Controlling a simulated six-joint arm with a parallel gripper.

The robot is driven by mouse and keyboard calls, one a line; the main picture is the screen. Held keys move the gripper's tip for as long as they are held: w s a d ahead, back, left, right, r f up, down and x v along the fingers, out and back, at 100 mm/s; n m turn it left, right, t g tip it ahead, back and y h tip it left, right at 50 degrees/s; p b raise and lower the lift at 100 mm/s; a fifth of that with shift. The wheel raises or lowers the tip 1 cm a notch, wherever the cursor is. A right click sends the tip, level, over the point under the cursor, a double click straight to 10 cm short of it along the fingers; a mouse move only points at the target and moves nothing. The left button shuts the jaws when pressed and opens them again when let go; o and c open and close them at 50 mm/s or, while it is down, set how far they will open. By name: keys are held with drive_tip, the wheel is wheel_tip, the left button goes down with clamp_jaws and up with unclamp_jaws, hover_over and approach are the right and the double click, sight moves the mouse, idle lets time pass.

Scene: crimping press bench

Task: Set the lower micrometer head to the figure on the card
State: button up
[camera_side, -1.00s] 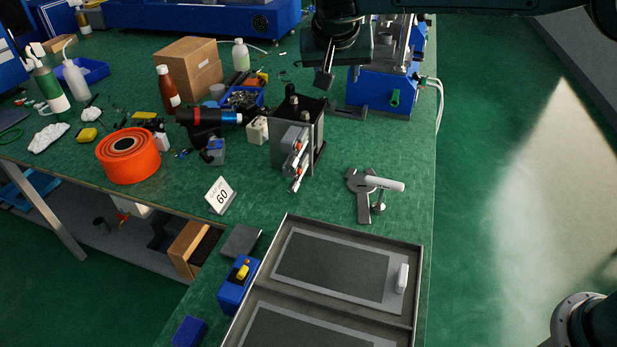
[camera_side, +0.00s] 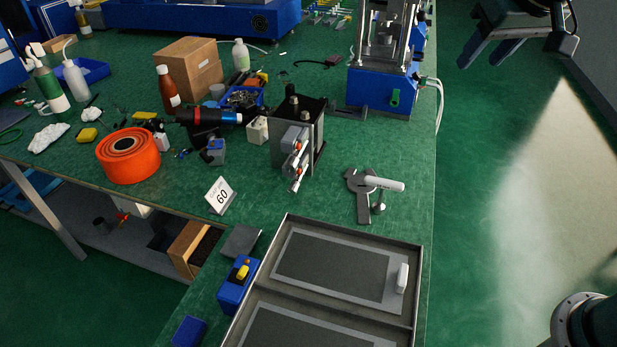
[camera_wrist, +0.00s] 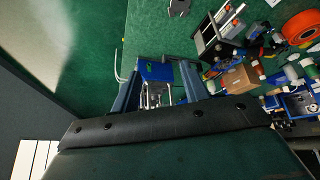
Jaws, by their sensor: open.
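The grey block (camera_side: 283,145) stands on the green bench in the side view. Two micrometer heads stick out of its front face, an upper one (camera_side: 298,148) and a lower one (camera_side: 296,184). Their scale marks are too small to read. The white card (camera_side: 220,195) stands tilted to the left of the block and reads 60, with smaller print above it. My gripper (camera_side: 478,64) is open and empty, high at the upper right, beyond the bench's right edge and far from the heads. In the wrist view its two fingers (camera_wrist: 158,68) stand apart, with the blue press seen between them.
A blue press (camera_side: 383,92) stands behind the block. An orange roll (camera_side: 112,168) and a cardboard box (camera_side: 184,68) are left. Bench right of the block is mostly clear.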

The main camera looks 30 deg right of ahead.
drive_tip(key=shift+s+f+y, duration=0.8)
drive_tip(key=shift+s+f, duration=2.3)
drive_tip(key=shift+s, duration=0.95)
drive_tip(key=w+a+f+m+t+y, duration=0.1)
drive_tip(key=w+a+f+m, duration=0.2)
drive_tip(key=w+a+f, duration=0.4)
drive_tip(key=w+a+f+m+t, duration=0.15)
drive_tip(key=w+a+f, duration=0.25)
drive_tip(key=w, duration=0.4)
drive_tip(key=m+y, duration=0.1)
drive_tip(key=m, duration=0.3)
approach(292, 192)
drive_tip(key=s+r, duration=0.4)
drive_tip(key=s, duration=0.1)
drive_tip(key=shift+w+d+f+n+t, duration=0.2)
drive_tip(key=shift+d+f+n+t, duration=0.05)
drive_tip(key=shift+d+t, duration=0.25)
drive_tip(key=shift+w+f, duration=0.1)
drive_tip(key=shift+x, duration=6.75)
drive_tip(key=shift+a+f, duration=0.1)
clamp_jaws()
